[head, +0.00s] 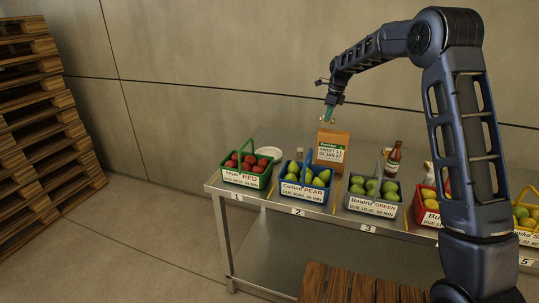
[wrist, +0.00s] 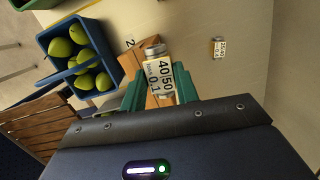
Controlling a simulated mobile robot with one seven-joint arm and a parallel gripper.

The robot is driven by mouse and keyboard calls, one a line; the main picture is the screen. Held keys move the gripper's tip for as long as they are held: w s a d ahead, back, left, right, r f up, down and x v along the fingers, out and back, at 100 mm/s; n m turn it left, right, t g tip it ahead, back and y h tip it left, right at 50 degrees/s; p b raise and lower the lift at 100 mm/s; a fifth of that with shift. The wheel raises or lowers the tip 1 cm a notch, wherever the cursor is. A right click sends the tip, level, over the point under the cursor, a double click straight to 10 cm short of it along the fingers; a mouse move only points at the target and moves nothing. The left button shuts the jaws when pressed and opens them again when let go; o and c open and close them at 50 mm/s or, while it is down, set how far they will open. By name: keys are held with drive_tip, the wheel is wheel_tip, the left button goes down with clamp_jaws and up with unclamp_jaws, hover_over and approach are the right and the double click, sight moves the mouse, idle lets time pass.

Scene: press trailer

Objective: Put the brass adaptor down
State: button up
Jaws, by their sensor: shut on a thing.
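My gripper (head: 334,101) is above the table, over or just behind a brown paper bag. In the wrist view its teal fingers (wrist: 158,92) are shut on a small piece with a pale label marked 40 and 50 and a round metal end, which I take for the brass adaptor (wrist: 155,49). The paper bag (head: 332,149) stands upright with a white and green label. In the wrist view a brown surface shows behind the held piece; the gap to it is unclear.
Along the steel table's front (head: 252,203) stand a green basket of red fruit (head: 247,181), a blue pear basket (head: 305,192) and a grey basket (head: 372,208). A brown bottle (head: 393,160) and white plate (head: 269,153) stand behind. A small labelled block (wrist: 218,48) lies on clear tabletop.

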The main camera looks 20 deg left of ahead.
drive_tip(key=s+a+f+n, duration=0.1)
drive_tip(key=s+a, duration=0.2)
drive_tip(key=a, duration=2.3)
approach(269, 150)
drive_tip(key=s+f, duration=0.3)
drive_tip(key=f, duration=0.1)
drive_tip(key=s+f, duration=0.2)
drive_tip(key=shift+s+d, duration=0.3)
drive_tip(key=shift+s, duration=0.05)
drive_tip(key=shift+f, duration=0.1)
drive_tip(key=o, duration=1.1)
drive_tip(key=shift+c, duration=0.2)
wheel_tip(269, 150, up, 12)
drive_tip(key=d, duration=0.1)
drive_tip(key=shift+d, duration=0.4)
